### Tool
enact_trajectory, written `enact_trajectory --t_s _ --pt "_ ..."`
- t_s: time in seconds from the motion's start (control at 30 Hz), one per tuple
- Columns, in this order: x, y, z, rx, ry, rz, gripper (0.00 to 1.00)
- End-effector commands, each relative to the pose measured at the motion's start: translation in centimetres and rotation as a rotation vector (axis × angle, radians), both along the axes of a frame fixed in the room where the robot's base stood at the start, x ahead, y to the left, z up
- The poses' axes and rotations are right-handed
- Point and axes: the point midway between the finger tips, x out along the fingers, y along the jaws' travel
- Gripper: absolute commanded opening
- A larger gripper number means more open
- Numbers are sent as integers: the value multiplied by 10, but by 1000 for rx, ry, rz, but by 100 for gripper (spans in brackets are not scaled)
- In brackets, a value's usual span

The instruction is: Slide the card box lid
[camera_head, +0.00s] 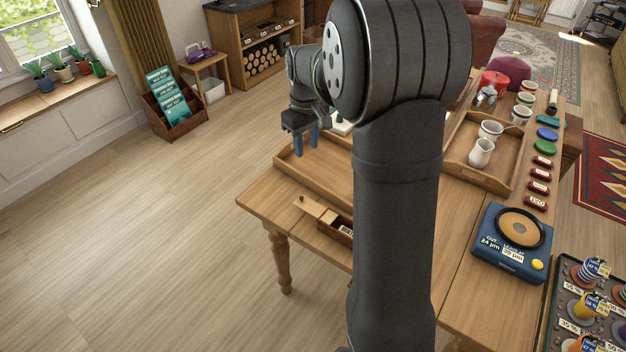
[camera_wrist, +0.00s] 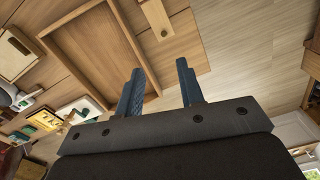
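The card box (camera_head: 339,232) is a small reddish-brown wooden box near the table's front left edge. Its pale wooden lid (camera_head: 318,210) extends beyond the box's left side, with a small knob (camera_head: 301,199) near its outer end. Part of the box's inside shows at the right, and my arm hides the rest. The lid also shows at the top of the wrist view (camera_wrist: 156,14). My gripper (camera_head: 306,137) is above the tray behind the box, apart from the lid. Its blue fingers are spread and empty in the wrist view (camera_wrist: 160,68).
A shallow wooden tray (camera_head: 284,167) lies behind the box, beneath my gripper. Another tray (camera_head: 503,183) with white jugs stands farther right. A blue machine (camera_head: 512,243) sits at the front right. Bare table (camera_head: 258,199) lies left of the lid.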

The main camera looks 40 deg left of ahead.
Motion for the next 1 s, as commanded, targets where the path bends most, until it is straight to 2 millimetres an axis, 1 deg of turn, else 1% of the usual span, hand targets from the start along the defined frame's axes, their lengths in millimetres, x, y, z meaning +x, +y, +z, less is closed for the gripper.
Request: enact_trajectory --t_s 0.03,0.2,0.37,0.47,0.8,1.0 --pt "0 7 -8 -3 2 -49 35" --pt "0 22 -22 -1 0 -181 35" --pt "0 23 -36 -1 1 -205 35" --pt "0 23 -52 -3 2 -204 35" --pt "0 22 -127 -4 3 -202 35" --pt "0 23 -166 -2 2 -202 35"
